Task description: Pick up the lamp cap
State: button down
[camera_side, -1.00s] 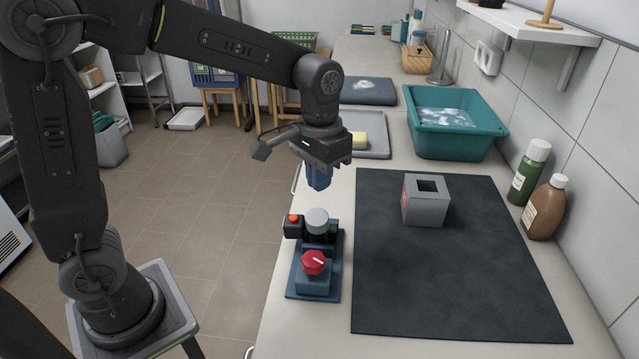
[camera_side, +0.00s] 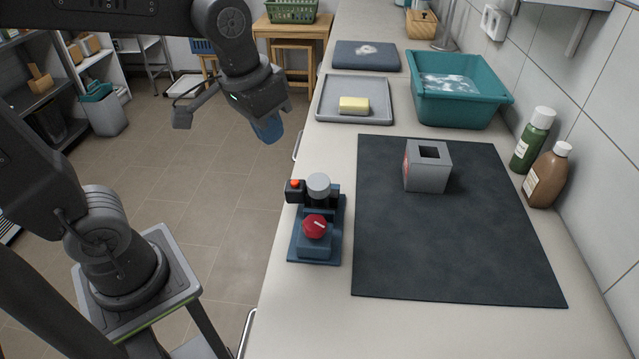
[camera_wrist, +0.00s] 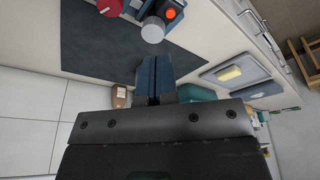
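A small dark blue fixture (camera_side: 302,246) stands near the counter's left edge. It carries a pale grey round cap (camera_side: 318,184), which I take for the lamp cap, a black box with a glowing orange-red lamp (camera_side: 295,184), and a red knob (camera_side: 315,226). The grey cap (camera_wrist: 153,30), lamp (camera_wrist: 170,14) and part of the red knob (camera_wrist: 108,5) also show in the wrist view. My gripper (camera_side: 268,130) is up and left of the fixture, apart from it. In the wrist view its blue fingers (camera_wrist: 155,72) are together with nothing between them.
A grey box with a square hole (camera_side: 428,172) stands on the dark mat (camera_side: 440,250). Behind are a tray (camera_side: 335,103) with a yellow block, a teal basin (camera_side: 455,108) and a folded dark cloth (camera_side: 365,56). Two bottles (camera_side: 540,160) stand by the wall. The mat's front is clear.

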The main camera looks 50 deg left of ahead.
jog(key=s+a+t, duration=0.1)
jog(key=s+t, duration=0.1)
jog(key=s, duration=0.4)
jog(key=shift+s+f, duration=0.3)
jog(key=c, duration=1.6)
grip_release()
jog(key=shift+s+a+f+t, duration=0.1)
jog(key=shift+s+t, duration=0.15)
jog(key=shift+t, duration=0.05)
jog(key=o, duration=1.1)
